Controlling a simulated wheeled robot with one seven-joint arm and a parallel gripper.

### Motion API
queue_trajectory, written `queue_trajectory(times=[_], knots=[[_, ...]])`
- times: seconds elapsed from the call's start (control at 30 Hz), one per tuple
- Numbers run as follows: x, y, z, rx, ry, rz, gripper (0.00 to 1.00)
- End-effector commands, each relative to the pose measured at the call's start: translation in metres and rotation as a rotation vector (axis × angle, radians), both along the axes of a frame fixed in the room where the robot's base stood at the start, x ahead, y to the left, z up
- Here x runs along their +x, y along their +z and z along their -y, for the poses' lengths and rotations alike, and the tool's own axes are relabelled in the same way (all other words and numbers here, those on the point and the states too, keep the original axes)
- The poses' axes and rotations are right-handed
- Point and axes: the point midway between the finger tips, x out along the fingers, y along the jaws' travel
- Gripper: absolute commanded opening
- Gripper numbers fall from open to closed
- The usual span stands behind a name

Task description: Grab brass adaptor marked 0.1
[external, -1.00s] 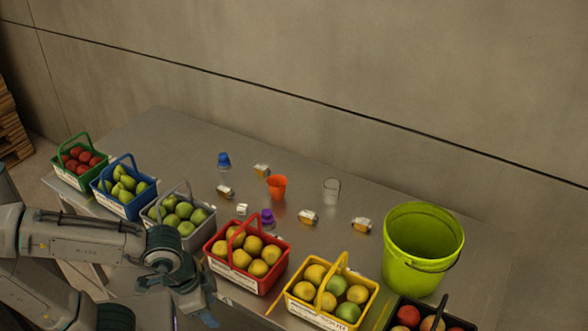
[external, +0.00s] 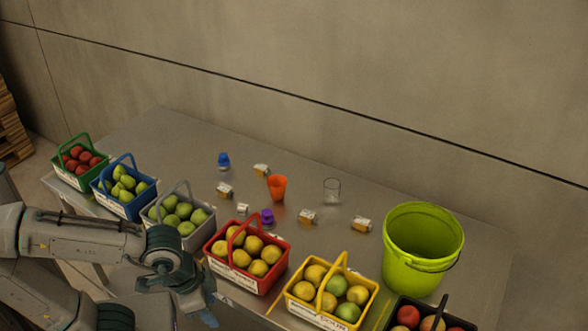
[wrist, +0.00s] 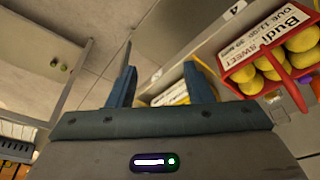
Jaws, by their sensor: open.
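Several small brass-and-white pieces lie on the grey table in the external view: one at the back (external: 261,170), one on the left (external: 225,191), one in the middle (external: 308,217) and one on the right (external: 361,225). Their markings are too small to read, so I cannot tell which is marked 0.1. My gripper (external: 207,313) is low at the table's front, in front of the red basket and apart from the brass pieces. In the wrist view my gripper (wrist: 160,85) is open, with nothing between its fingers. No brass piece shows clearly there.
Fruit baskets line the table's front edge, including a grey one (external: 157,218), a red one (external: 270,282) and a yellow one (external: 300,308). A green bucket (external: 424,240), orange cup (external: 277,187), clear glass (external: 331,191), blue cup (external: 224,160) and purple cup (external: 267,217) stand behind them.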

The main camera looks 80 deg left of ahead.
Motion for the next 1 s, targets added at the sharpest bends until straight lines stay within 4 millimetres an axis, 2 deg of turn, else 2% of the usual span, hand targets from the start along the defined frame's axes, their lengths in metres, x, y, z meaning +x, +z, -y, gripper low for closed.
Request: queue_trajectory(times=[0.27, 0.3, 0.4, 0.43, 0.73, 0.87, 1.0], knots=[[0.000, 0.000, 0.000, 0.000, 0.000, 0.000, 0.46], [0.000, 0.000, 0.000, 0.000, 0.000, 0.000, 0.52], [0.000, 0.000, 0.000, 0.000, 0.000, 0.000, 0.80], [0.000, 0.000, 0.000, 0.000, 0.000, 0.000, 0.84], [0.002, 0.001, -0.001, 0.000, 0.004, 0.000, 0.84], [0.023, 0.013, -0.011, -0.003, 0.035, 0.004, 0.84], [0.069, 0.034, -0.039, -0.009, 0.106, 0.012, 0.84]])
